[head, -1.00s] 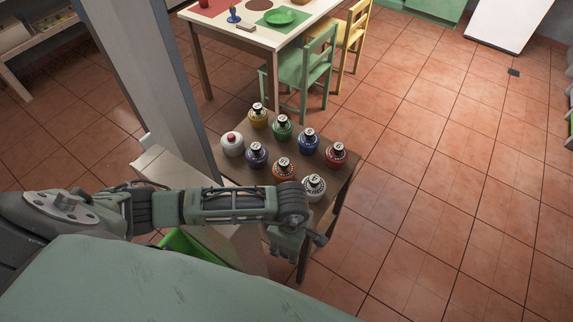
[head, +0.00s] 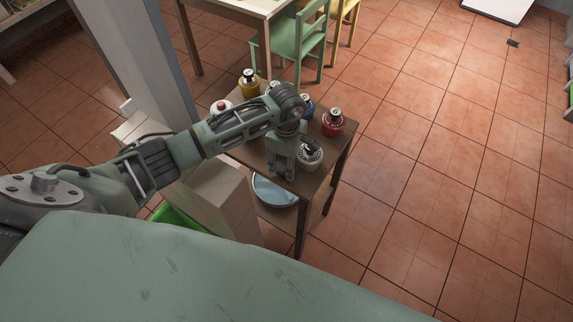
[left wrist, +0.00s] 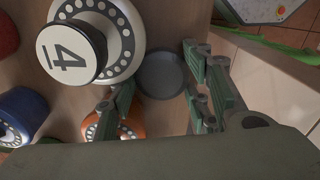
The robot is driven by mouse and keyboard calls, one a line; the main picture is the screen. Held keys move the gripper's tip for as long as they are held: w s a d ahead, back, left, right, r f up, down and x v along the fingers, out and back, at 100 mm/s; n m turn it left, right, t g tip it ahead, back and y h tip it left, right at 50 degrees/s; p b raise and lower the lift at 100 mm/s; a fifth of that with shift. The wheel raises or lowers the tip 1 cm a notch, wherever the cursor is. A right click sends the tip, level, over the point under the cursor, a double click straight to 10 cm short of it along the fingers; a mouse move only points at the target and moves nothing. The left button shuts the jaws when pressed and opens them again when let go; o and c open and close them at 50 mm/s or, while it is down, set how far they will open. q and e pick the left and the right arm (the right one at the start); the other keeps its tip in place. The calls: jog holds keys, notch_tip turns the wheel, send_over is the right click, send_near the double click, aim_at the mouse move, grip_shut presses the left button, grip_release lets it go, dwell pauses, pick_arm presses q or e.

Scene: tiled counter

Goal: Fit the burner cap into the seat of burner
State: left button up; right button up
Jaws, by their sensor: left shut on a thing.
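My left gripper (head: 283,168) hangs over the small wooden table, left of the white burner (head: 310,157). In the left wrist view its fingers (left wrist: 160,82) stand on both sides of a plain grey disc, which I take as the burner cap (left wrist: 160,72), and are shut on it. The white burner, with a "4" on its black-sided top, is beside the cap (left wrist: 126,35). An orange burner (left wrist: 131,128) is partly hidden behind the left finger. A yellow burner (head: 248,84) and a red burner (head: 332,123) stand farther back. My right gripper is out of view.
The wooden table (head: 318,181) holds several burners, including a blue one (head: 307,103); my arm covers part of them. A bluish bowl (head: 273,192) is on its lower shelf. A box (head: 215,195) and grey pillar (head: 140,60) are at left.

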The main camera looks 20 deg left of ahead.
pick_arm(q)
jog(key=shift+f, duration=0.15)
jog(key=shift+f, duration=0.15)
jog(key=o, duration=1.2)
